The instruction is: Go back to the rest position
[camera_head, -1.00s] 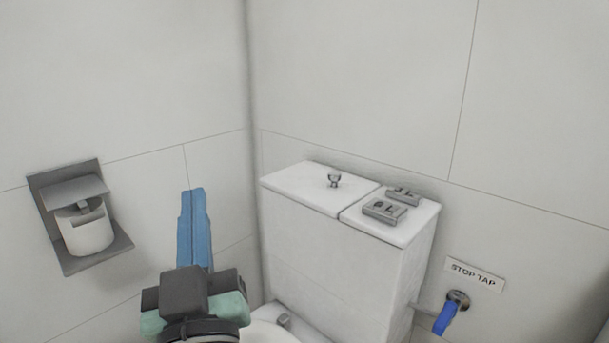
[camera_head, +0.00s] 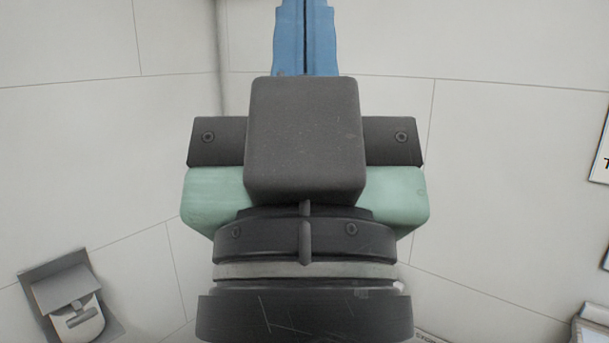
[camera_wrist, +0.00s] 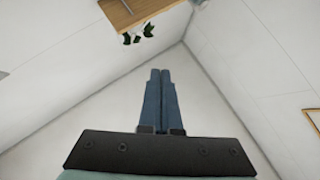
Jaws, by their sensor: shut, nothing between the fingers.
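My gripper (camera_head: 305,35) fills the middle of the head view, raised close to the camera, with its blue fingers pointing up and running out of the top edge. In the wrist view my gripper (camera_wrist: 160,75) shows its two blue fingers side by side, shut with nothing between them. Its fingertips are in free air before pale walls.
A toilet roll holder (camera_head: 70,300) is on the tiled wall at the lower left. A white thing (camera_head: 592,325) is cut off at the lower right. A wooden shelf (camera_wrist: 135,10) with a plant (camera_wrist: 140,35) shows at the top of the wrist view.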

